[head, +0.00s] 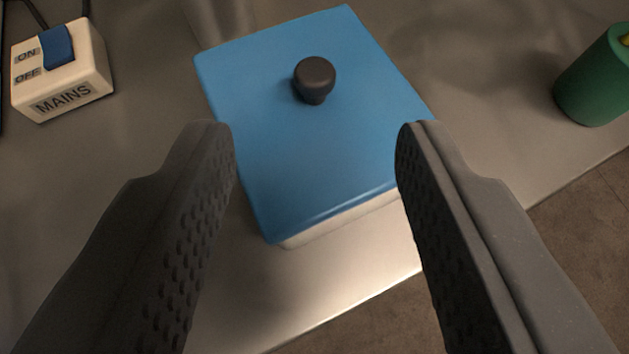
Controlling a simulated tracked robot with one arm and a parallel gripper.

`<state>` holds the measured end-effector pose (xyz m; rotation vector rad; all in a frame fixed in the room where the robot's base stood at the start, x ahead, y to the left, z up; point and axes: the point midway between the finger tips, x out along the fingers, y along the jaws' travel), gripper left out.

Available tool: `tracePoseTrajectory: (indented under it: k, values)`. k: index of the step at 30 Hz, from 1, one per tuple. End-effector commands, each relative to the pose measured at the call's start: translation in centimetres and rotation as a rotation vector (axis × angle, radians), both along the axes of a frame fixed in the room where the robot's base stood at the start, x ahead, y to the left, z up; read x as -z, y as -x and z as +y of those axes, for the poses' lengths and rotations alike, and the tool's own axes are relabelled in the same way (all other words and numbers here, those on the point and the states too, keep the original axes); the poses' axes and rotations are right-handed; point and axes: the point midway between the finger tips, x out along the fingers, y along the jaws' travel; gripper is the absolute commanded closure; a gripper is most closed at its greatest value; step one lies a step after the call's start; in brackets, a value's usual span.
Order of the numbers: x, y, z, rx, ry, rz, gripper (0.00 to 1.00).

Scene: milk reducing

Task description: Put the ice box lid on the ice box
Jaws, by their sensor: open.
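The blue ice box lid (290,140) with a round black knob (315,78) lies on top of the ice box. A strip of the pale ice box wall (345,217) shows below the lid's near edge; the rest of the box is hidden under the lid. The lid looks seated, with its edge along the box. My gripper (315,135) is open and empty. Its two dark fingers stand wide apart on the near side of the knob, with the lid seen between them. Nothing is between the fingertips.
A white mains switch box (62,75) with a blue rocker stands at the upper left. A green cylinder (597,83) stands at the right.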

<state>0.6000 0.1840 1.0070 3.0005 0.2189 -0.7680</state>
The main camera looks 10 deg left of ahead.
Motion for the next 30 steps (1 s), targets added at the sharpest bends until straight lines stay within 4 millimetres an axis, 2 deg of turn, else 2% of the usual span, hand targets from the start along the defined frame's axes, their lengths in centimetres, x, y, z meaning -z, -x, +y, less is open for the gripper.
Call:
tracePoseTrajectory:
  k: [9, 17, 20, 23, 26, 27, 29, 30]
  values:
    - [-1.1, 1.8, -0.2, -0.001, -0.001, -0.001, 0.58]
    - [-1.1, 1.9, -0.2, -0.001, -0.001, -0.001, 0.58]
    - [-2.0, 1.7, -0.3, 0.001, -0.009, -0.005, 0.58]
    - [-5.4, 0.9, -0.7, 0.003, -0.035, -0.021, 0.58]
    - [-11.6, 0.0, -1.9, 0.006, -0.071, -0.049, 0.58]
    - [-14.9, -0.2, -2.7, 0.007, -0.081, -0.070, 0.58]
    - [-19.6, -0.1, -4.2, 0.011, -0.092, -0.094, 0.58]
    - [-23.1, 0.3, -5.4, 0.016, -0.095, -0.115, 0.58]
